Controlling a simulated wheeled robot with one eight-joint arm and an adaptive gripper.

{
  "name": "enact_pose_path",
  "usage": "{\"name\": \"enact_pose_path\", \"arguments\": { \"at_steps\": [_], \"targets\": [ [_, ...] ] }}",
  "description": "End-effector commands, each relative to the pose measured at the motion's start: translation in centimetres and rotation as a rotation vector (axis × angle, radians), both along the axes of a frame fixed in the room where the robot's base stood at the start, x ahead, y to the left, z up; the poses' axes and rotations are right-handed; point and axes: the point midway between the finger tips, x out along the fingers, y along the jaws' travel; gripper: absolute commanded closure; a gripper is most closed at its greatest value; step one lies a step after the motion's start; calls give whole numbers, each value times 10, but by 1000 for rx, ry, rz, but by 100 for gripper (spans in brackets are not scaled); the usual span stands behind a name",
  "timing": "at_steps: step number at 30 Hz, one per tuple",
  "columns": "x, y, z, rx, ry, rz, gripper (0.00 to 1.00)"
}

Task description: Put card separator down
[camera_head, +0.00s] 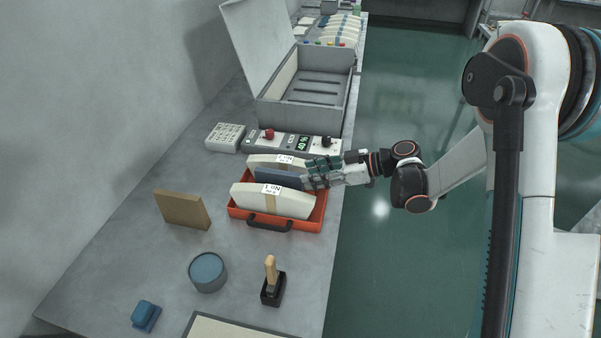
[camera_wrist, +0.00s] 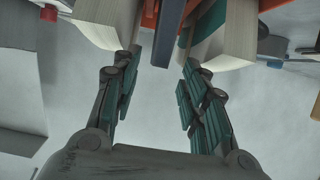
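The card separator, a dark blue-grey plate (camera_head: 276,177), stands upright between two thick cream card stacks in the orange tray (camera_head: 237,214). The near stack (camera_head: 285,203) and the far stack (camera_head: 262,161) both carry white labels. In the wrist view the separator (camera_wrist: 169,35) shows edge-on between the stacks, just beyond my fingertips. My gripper (camera_head: 312,174) is at the right end of the separator. In the wrist view its fingers (camera_wrist: 160,65) are spread, with a clear gap on both sides of the separator. The separator's lower part is hidden by the near stack.
A control box with knobs (camera_head: 290,143) and an open grey case (camera_head: 305,110) stand behind the tray. A brown block (camera_head: 182,208) is to its left. A round blue-topped tin (camera_head: 207,271) and a stamp (camera_head: 271,285) are in front. The table's right edge is beside the tray.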

Motion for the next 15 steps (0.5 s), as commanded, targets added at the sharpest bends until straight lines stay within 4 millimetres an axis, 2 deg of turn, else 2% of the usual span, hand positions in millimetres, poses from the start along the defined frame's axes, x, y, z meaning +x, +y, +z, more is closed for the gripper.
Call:
{"name": "enact_pose_path", "arguments": {
  "at_steps": [3, 11, 15],
  "targets": [
    [-1, -7, 3, 0, 1, -1, 60],
    [-2, -9, 6, -10, 10, -10, 60],
    [-7, -14, 23, -55, 66, -59, 60]
  ]
}}
